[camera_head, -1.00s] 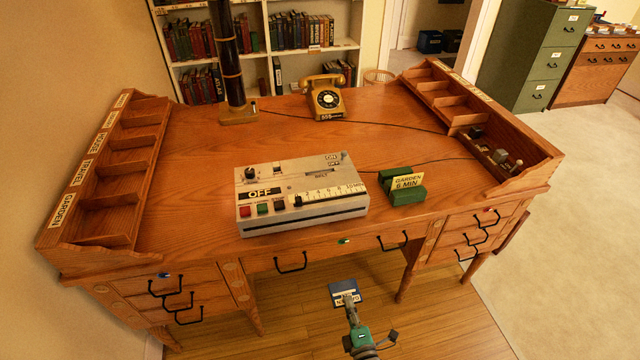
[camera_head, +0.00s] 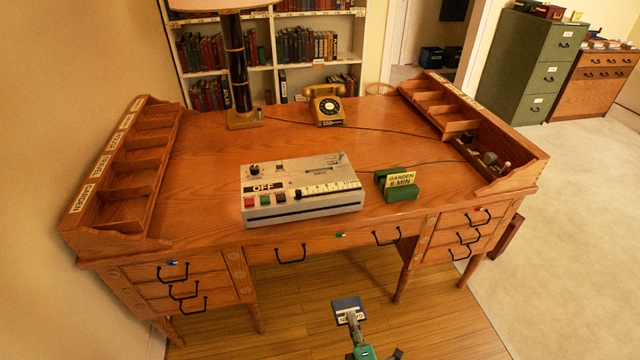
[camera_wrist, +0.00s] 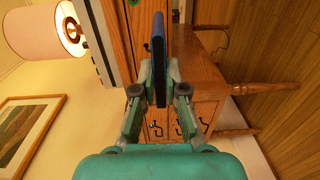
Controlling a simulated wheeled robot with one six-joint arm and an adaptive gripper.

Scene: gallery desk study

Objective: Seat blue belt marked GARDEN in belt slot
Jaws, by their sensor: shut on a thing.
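My gripper (camera_head: 353,318) is low in front of the desk, below its front edge. It is shut on a flat blue belt (camera_head: 346,305) with a pale label band, too small to read with certainty. The wrist view shows the belt (camera_wrist: 159,60) edge-on between the fingers of my gripper (camera_wrist: 159,88). The grey machine (camera_head: 300,190) marked OFF and BELT stands on the desk, with coloured buttons, a numbered scale and a dark slit along its front. I cannot tell which opening is the belt slot. The belt is well apart from the machine.
A green holder (camera_head: 402,193) with a card reading GARDEN 6 MIN stands right of the machine. A yellow telephone (camera_head: 326,106) and a lamp (camera_head: 238,70) are at the back. Pigeonhole racks line both desk sides. Drawer handles stick out at the front. Floor before the desk is clear.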

